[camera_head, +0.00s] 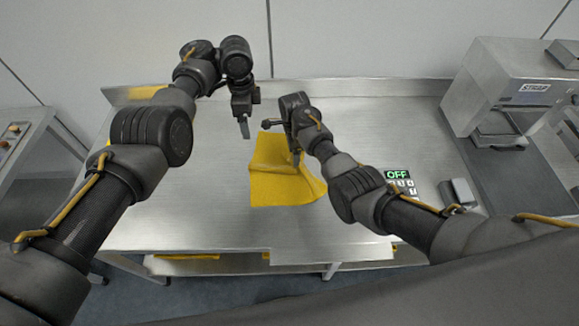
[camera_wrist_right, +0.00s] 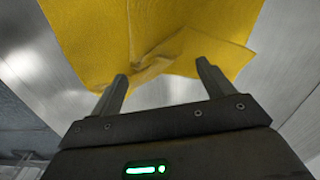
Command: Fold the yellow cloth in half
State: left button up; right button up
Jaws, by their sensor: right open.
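The yellow cloth (camera_head: 280,186) lies on the metal table, rumpled, with creases and an uneven right edge. In the right wrist view the cloth (camera_wrist_right: 90,35) spreads ahead of the fingers, with a raised fold near its middle. My right gripper (camera_head: 296,158) is over the cloth's right part and hides some of it. In the wrist view my right gripper (camera_wrist_right: 163,82) is open, its fingertips at the near edge of the cloth with nothing between them. My left gripper (camera_head: 244,128) hangs above the table, left of the cloth's far edge. Its finger opening is not clear.
The metal table (camera_head: 180,200) is bare left of the cloth. A small panel reading OFF (camera_head: 398,176) and a grey box (camera_head: 460,192) are to the right. A machine marked STRAP (camera_head: 500,90) stands at the back right.

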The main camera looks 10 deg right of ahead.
jog(key=shift+o, duration=0.5)
jog(key=shift+r, duration=2.75)
jog(key=shift+f, duration=0.1)
